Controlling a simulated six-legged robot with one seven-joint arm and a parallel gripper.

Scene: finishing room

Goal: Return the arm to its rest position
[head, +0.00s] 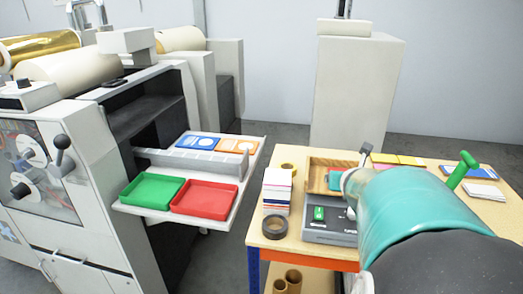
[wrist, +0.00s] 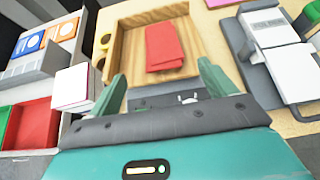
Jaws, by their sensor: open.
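My gripper (wrist: 162,73) shows in the wrist view with its two green fingers spread apart and nothing between them. Beyond the fingertips is a wooden tray (wrist: 125,45) with red cards (wrist: 165,47) lying in it. In the head view my teal arm reaches out over the right side of the worktable (head: 268,234) and hides the gripper. The wooden tray (head: 317,175) shows partly there, left of the arm. I cannot tell the exact gap between the fingers and the tray.
A stack of white cards (head: 276,193), a dark tape roll (head: 275,227) and a grey device (head: 325,232) crowd the table's left end. A green lever (head: 462,168) stands right of my arm. The machine shelf at left holds green (head: 152,190) and red (head: 204,200) trays.

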